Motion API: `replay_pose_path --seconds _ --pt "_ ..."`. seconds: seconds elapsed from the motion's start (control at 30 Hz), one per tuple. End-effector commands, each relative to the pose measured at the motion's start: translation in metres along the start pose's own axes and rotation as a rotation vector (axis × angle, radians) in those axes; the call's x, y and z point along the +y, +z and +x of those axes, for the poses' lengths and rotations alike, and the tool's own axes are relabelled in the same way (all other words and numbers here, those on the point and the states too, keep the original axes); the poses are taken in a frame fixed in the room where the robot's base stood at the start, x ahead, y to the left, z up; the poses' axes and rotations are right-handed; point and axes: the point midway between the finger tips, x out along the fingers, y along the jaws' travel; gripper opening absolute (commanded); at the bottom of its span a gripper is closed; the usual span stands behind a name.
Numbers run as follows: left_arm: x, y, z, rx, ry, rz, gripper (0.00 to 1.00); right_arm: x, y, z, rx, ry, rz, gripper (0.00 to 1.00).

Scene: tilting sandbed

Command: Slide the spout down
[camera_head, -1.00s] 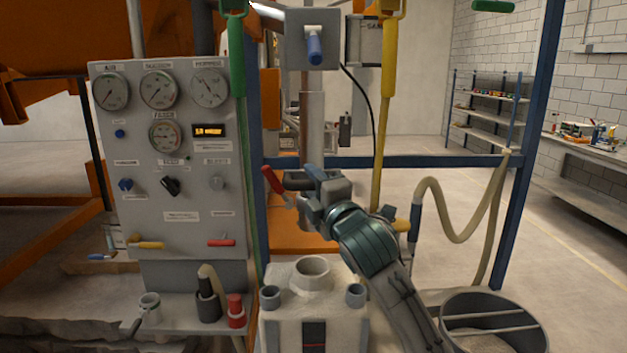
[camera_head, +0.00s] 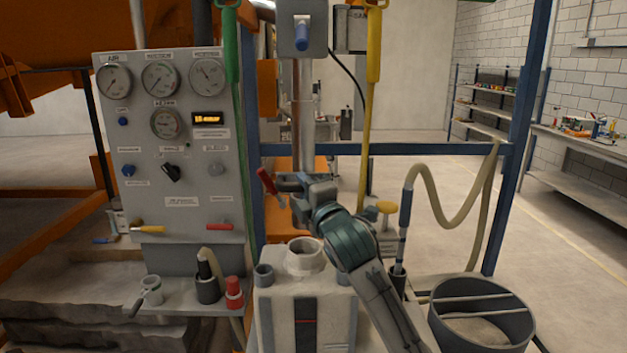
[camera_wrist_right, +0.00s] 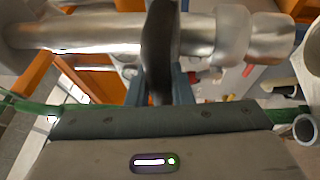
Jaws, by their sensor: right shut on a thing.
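The spout (camera_head: 304,118) is a shiny upright metal tube hanging at the middle of the head view. My right gripper (camera_head: 293,184) is at its lower end, partly hidden behind my own wrist. In the right wrist view the spout (camera_wrist_right: 95,35) runs across the top, and the gripper's fingers close on a dark handle (camera_wrist_right: 160,45) beside it. Below stands a pale box with a round collar opening (camera_head: 305,254) on top. The spout's lower end is hidden by the gripper, apart from the collar. My left gripper is not in view.
A red lever (camera_head: 267,184) sits just left of the right gripper. A grey gauge panel (camera_head: 178,215) stands at left. Green (camera_head: 232,55) and yellow (camera_head: 374,60) handles hang either side. A grey bin (camera_head: 482,310) and a hose (camera_head: 440,210) are at right.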

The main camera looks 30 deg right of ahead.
Motion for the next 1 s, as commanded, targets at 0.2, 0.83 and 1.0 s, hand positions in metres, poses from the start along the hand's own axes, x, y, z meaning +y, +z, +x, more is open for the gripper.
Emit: replay_pose_path --seconds 0.2,0.83,1.0 --pt "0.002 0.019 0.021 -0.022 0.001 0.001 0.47 -0.048 -0.005 -0.006 0.001 -0.001 -0.003 0.0" --pt "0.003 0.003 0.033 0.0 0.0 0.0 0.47 -0.08 -0.006 -0.011 0.001 0.001 -0.002 0.28" --pt "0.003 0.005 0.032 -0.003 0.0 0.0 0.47 -0.079 -0.006 -0.011 0.001 0.003 -0.002 0.41"
